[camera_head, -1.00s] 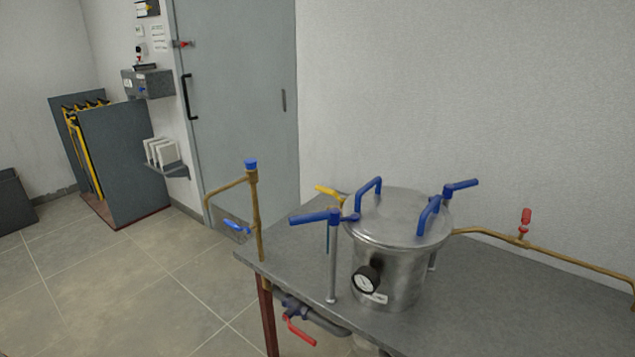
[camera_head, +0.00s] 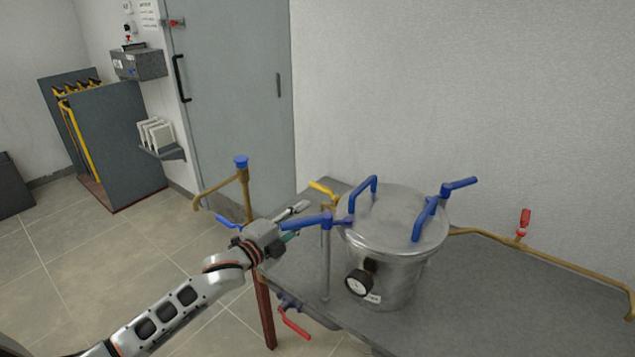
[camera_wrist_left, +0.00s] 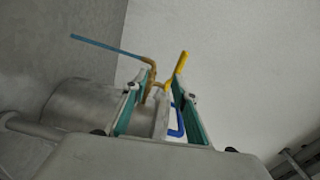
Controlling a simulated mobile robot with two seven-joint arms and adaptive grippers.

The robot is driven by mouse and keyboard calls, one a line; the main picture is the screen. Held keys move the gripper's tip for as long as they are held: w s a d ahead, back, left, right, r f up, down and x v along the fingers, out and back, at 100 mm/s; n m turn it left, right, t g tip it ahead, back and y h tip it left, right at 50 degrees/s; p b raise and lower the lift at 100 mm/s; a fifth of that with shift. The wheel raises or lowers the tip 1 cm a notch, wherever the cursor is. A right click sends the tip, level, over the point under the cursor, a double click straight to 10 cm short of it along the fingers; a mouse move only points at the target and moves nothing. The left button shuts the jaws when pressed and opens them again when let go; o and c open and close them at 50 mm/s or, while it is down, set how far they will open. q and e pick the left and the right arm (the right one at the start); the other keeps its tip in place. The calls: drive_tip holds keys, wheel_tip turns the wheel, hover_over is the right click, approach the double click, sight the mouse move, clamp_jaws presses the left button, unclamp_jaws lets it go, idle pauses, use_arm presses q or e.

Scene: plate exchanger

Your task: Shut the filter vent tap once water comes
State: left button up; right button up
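The filter vent tap shows a yellow lever (camera_head: 322,188) on a small brass pipe at the back left of the steel filter pot (camera_head: 395,255). In the left wrist view the yellow lever (camera_wrist_left: 180,65) stands upright beyond my fingertips, beside the bent brass spout (camera_wrist_left: 150,72). A thin straight blue strand (camera_wrist_left: 105,48) runs from the spout's end; I cannot tell whether it is water or a tube. My left gripper (camera_head: 297,222) is open and empty, left of the pot near a blue clamp handle. The wrist view shows its teal-lined fingers (camera_wrist_left: 160,88) spread. My right gripper is out of view.
Blue clamp handles (camera_head: 307,222) stick out around the pot lid. A brass pipe with a blue cap (camera_head: 241,163) stands at the table's left end. A red-handled valve (camera_head: 524,222) is at the right. The grey table (camera_head: 500,300) is clear at front right.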

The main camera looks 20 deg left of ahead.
sight(316, 188)
use_arm(q)
drive_tip(key=shift+m, duration=0.7)
drive_tip(key=w+r, duration=0.1)
drive_tip(key=w, duration=0.2)
drive_tip(key=w+d+r, duration=0.1)
drive_tip(key=w, duration=0.2)
drive_tip(key=w+r, duration=0.1)
drive_tip(key=w, duration=0.2)
drive_tip(key=shift+w+d+r, duration=0.2)
drive_tip(key=shift+d+r, duration=0.1)
drive_tip(key=shift+d, duration=0.05)
clamp_jaws()
